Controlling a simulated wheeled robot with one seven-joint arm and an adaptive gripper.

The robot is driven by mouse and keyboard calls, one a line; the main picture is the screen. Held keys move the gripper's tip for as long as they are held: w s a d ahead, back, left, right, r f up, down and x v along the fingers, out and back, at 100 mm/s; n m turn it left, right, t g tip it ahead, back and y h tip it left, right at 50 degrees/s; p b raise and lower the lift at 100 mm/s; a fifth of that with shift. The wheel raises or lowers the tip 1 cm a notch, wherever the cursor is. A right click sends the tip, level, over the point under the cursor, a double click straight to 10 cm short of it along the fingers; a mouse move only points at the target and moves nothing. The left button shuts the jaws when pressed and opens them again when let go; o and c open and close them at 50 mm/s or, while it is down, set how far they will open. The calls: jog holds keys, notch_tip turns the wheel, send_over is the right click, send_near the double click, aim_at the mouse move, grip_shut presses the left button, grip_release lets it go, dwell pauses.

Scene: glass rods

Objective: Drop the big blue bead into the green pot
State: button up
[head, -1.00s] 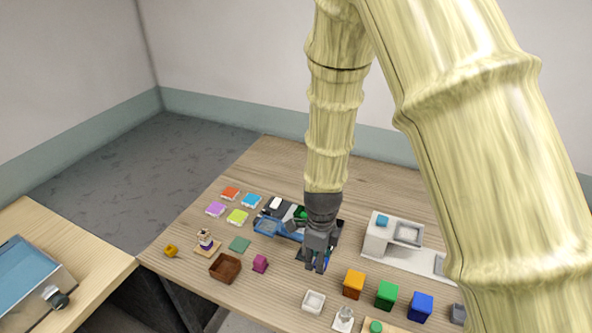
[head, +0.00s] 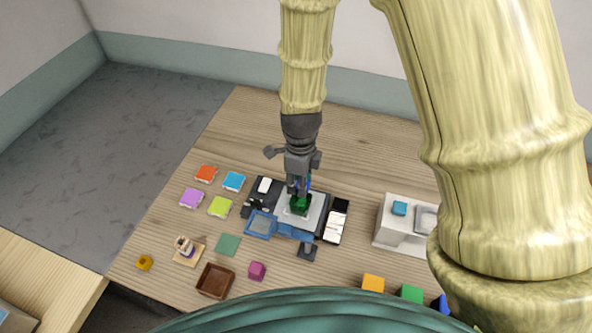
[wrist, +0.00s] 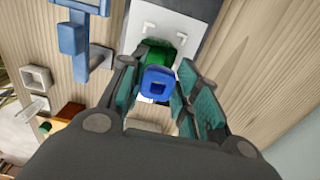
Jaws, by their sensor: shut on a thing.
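The big blue bead (wrist: 160,82) is between the fingers of my gripper (wrist: 153,95), which is shut on it. A little of the bead's blue shows by the fingertips. I cannot tell whether the bead touches the pot.
A blue tray-like piece (head: 260,225) lies left of the pot. A white block with a basin (head: 400,228) stands to the right. The back of the table is clear.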

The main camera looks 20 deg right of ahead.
jog(key=shift+s+a+f+b, duration=0.2)
jog(key=shift+s+b, duration=0.2)
jog(key=shift+s, duration=0.2)
jog(key=shift+s+a+f+b, duration=0.1)
jog(key=shift+s+f+b, duration=0.1)
jog(key=shift+s+b, duration=0.3)
jog(key=w+f, duration=0.3)
jog(key=shift+d+f+b, duration=0.15)
jog(key=shift+f+b, duration=0.05)
jog(key=shift+b, duration=0.15)
jog(key=shift+s, duration=0.55)
jog(key=shift+s+r, duration=0.35)
jog(key=shift+s, duration=0.1)
jog(key=o, duration=1.1)
jog(key=shift+w+f, duration=0.45)
jog(key=shift+w, duration=0.15)
jog(key=shift+c, duration=0.2)
jog(key=shift+s+r, duration=0.25)
jog(key=shift+s, duration=0.15)
jog(key=shift+w+r, duration=0.15)
jog(key=shift+w, duration=0.1)
jog(key=r, duration=1.1)
jog(key=shift+s+r, duration=0.3)
jog(key=shift+r, duration=0.1)
